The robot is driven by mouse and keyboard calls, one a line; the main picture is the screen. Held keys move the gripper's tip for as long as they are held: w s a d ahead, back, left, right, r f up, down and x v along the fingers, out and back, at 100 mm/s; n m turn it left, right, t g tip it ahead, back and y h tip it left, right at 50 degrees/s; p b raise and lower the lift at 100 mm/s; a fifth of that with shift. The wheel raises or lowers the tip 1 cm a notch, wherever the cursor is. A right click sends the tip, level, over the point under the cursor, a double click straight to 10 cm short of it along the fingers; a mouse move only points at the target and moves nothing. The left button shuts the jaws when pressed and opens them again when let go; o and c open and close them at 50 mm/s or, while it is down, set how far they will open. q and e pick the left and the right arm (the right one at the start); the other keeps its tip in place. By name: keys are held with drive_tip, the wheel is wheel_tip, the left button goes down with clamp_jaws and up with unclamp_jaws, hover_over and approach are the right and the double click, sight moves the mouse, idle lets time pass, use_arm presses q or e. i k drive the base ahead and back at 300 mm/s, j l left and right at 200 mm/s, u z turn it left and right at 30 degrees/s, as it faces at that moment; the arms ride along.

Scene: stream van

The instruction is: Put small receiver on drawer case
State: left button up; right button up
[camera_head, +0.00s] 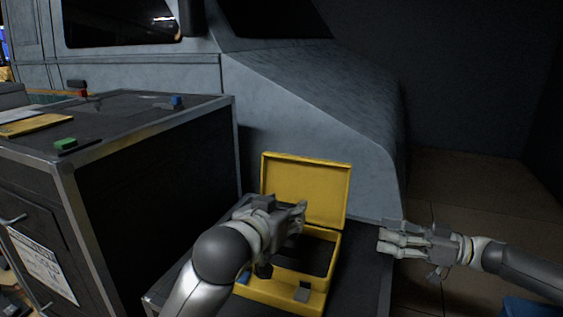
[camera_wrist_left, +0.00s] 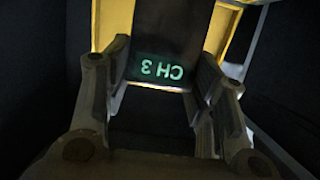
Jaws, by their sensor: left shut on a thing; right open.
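My left gripper (camera_head: 300,217) is above the open yellow box. In the left wrist view its fingers stand on both sides of a dark receiver (camera_wrist_left: 158,40) with a lit "CH 3" display, upside down in that view, and are shut on it. In the head view the receiver is mostly hidden by the gripper. The drawer case (camera_head: 150,195), dark with metal edges and drawers, stands at the left. My right gripper (camera_head: 388,241) is open and empty, right of the yellow box.
The yellow box (camera_head: 305,190) has its lid up and stands on a lower dark surface. On the drawer case lie a green item (camera_head: 66,144), a blue item (camera_head: 177,101), a red item (camera_head: 83,93) and a yellow pad (camera_head: 35,125). Its top is clear at the middle. A grey van stands behind.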

sight(62, 130)
drive_tip(key=k+j, duration=0.25)
drive_tip(key=k, duration=0.2)
drive_tip(key=k+j, duration=0.3)
drive_tip(key=k, duration=0.1)
